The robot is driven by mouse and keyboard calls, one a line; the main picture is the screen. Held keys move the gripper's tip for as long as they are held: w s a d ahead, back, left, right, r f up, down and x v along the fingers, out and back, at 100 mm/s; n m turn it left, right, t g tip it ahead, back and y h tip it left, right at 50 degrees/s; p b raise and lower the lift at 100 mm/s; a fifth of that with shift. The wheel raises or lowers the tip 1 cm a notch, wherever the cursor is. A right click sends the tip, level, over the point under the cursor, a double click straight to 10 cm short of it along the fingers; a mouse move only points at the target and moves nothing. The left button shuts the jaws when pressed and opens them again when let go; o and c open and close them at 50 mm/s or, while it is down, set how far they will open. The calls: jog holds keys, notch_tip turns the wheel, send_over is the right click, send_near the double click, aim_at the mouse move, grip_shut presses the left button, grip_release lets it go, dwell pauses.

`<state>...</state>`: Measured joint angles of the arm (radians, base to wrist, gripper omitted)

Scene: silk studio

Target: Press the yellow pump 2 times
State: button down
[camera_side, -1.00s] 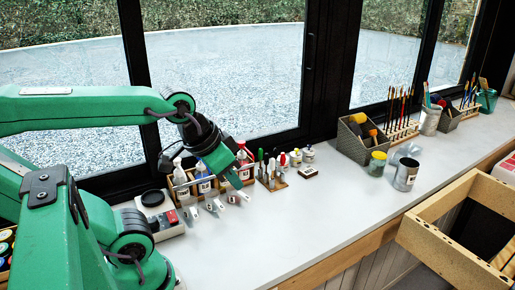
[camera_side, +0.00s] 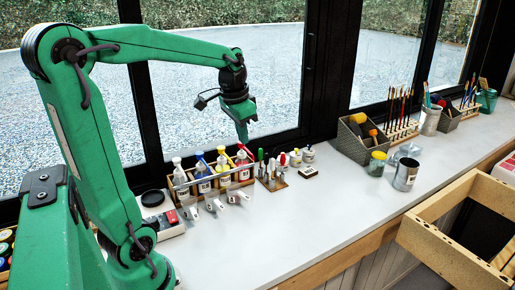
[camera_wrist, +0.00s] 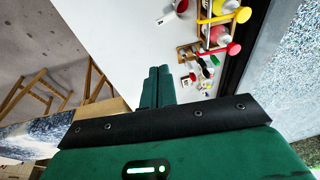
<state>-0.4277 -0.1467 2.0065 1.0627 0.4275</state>
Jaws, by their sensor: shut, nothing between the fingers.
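My gripper (camera_side: 244,138) is shut and empty, pointing down, in the air above the rack's right end. It also shows in the wrist view (camera_wrist: 158,72). It touches none of the pumps.
Several small tools stand in a holder (camera_side: 271,181) right of the rack, near small jars (camera_side: 295,158). A round black-lidded item (camera_side: 152,198) is left. The middle of the white counter (camera_side: 300,215) is clear.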

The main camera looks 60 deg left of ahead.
jog(key=w+a+f+g, duration=0.1)
jog(key=w+a+f, duration=0.15)
jog(key=a, duration=0.75)
jog(key=g+h, duration=0.1)
send_over(221, 147)
notch_tip(221, 147, down, 4)
jog(key=shift+r, duration=0.1)
jog(key=shift+f, duration=2.25)
jog(key=shift+r, duration=0.95)
jog(key=shift+f, duration=1.1)
dwell(0.7)
jog(key=shift+r, duration=1.1)
